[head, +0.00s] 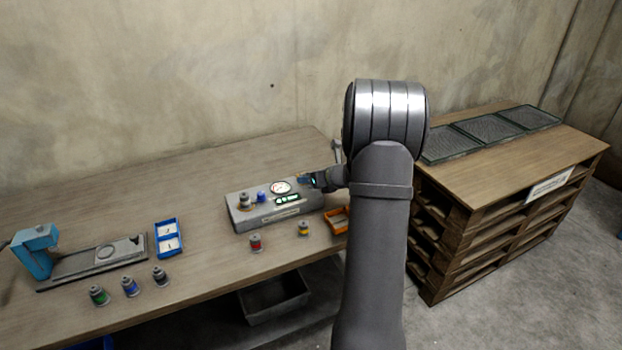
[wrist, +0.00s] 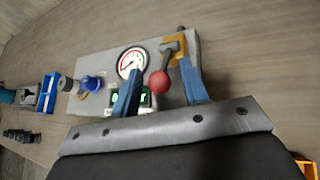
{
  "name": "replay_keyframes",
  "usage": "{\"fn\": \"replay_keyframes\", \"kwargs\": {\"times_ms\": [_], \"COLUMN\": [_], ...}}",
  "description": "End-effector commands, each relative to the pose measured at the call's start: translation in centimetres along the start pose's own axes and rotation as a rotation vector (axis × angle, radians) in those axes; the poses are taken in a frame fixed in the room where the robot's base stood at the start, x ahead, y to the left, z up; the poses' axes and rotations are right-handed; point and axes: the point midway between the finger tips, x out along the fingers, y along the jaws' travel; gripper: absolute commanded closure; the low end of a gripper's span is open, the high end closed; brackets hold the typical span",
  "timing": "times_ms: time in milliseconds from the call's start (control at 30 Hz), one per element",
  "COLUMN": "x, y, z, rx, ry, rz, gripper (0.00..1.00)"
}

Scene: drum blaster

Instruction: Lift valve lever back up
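The valve lever is a dark arm (wrist: 170,58) ending in a red ball knob (wrist: 160,84), on a yellow bracket (wrist: 182,49) at the right end of a grey test box (wrist: 90,105). In the wrist view the knob hangs toward my gripper. My gripper (wrist: 160,88) is open, with one blue finger on each side of the knob and a visible gap to both. Whether the knob lies at fingertip depth is unclear. In the head view my gripper (head: 313,181) is at the right end of the grey box (head: 240,213), and my arm hides the lever.
The box carries a round gauge (head: 281,187), a green display (head: 287,199) and a blue knob (head: 262,196). Small canisters (head: 255,243), a blue tray (head: 168,239) and an orange tray (head: 337,220) are on the table (head: 200,180). A pallet stack (head: 490,220) stands right.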

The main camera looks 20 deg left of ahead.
Motion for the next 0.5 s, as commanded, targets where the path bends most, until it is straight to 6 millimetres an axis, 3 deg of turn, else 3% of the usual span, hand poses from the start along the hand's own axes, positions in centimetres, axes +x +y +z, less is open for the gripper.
{"fn": "replay_keyframes", "kwargs": {"times_ms": [267, 500], "x": [-0.7, -5.2], "y": [0.0, -0.1], "z": [0.1, 0.2], "rx": [-0.001, -0.001], "ry": [-0.002, -0.004], "rz": [-0.001, -0.005], "gripper": [0.59, 0.59]}}
